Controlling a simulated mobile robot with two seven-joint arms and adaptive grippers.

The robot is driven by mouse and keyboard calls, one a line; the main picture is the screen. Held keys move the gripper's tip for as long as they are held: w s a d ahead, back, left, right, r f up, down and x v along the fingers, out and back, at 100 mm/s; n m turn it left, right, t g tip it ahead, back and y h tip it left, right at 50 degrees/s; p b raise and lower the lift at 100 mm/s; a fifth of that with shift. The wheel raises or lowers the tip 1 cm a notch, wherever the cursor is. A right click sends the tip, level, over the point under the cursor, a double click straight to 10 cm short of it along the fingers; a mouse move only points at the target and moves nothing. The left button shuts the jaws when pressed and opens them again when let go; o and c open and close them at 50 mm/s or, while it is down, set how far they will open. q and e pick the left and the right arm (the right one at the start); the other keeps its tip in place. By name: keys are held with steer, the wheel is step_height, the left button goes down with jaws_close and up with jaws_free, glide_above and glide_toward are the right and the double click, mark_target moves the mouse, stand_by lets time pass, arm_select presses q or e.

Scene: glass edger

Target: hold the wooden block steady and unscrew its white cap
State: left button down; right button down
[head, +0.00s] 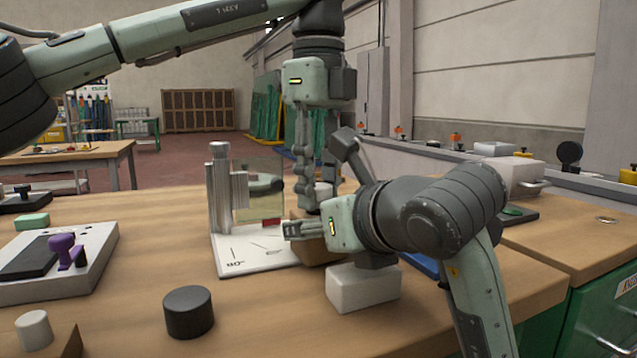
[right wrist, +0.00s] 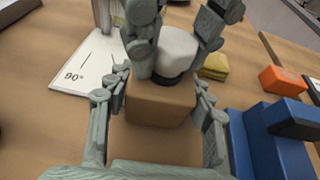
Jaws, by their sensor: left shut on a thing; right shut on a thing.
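The wooden block (right wrist: 158,104) is a brown cuboid on the workbench; in the head view its brown side (head: 322,252) shows partly behind my right gripper. My right gripper (right wrist: 158,112) is shut on it, one finger along each side. The white cap (right wrist: 179,48) is round and sits at the block's top, with a dark ring under it. My left gripper (head: 323,190) comes down from above and is shut on the cap. In the right wrist view its fingers stand on either side of the cap. The thread is not visible.
A white angle board (head: 240,262) with a metal post and glass pane (head: 262,205) stands left of the block. A white box (head: 362,289) is close in front; a black cylinder (head: 188,312) is front left. Blue and orange (right wrist: 284,80) items lie to the right.

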arm_select(q)
steer(key=n, duration=1)
steer(key=shift+r, duration=0.1)
steer(key=n, duration=0.2)
steer(key=shift+n, duration=0.4)
steer(key=c, duration=1.1)
jaws_free()
steer(key=shift+c, duration=0.2)
